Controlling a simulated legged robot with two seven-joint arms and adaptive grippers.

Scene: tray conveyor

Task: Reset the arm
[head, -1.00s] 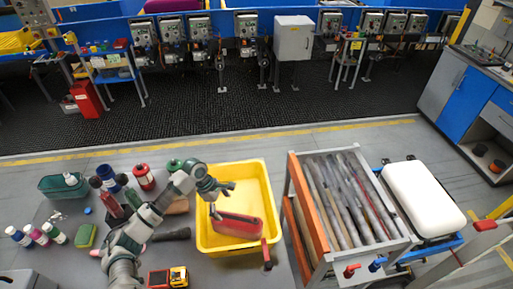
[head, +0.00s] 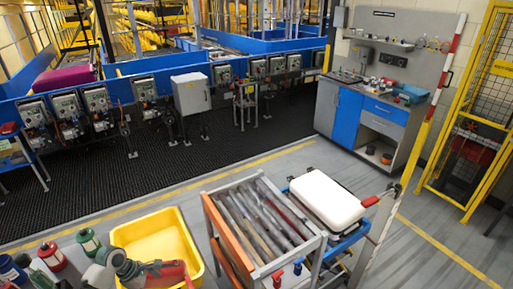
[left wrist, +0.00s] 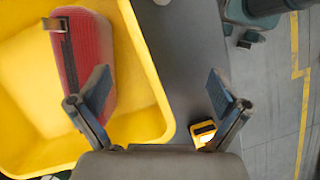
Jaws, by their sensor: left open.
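My left gripper (head: 153,266) is at the bottom of the head view, at the near side of the yellow bin (head: 127,229). My right gripper is in neither view.
Red and green bottles (head: 88,240) crowd the table's left. A yellow-and-black device (left wrist: 203,133) lies on the grey table.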

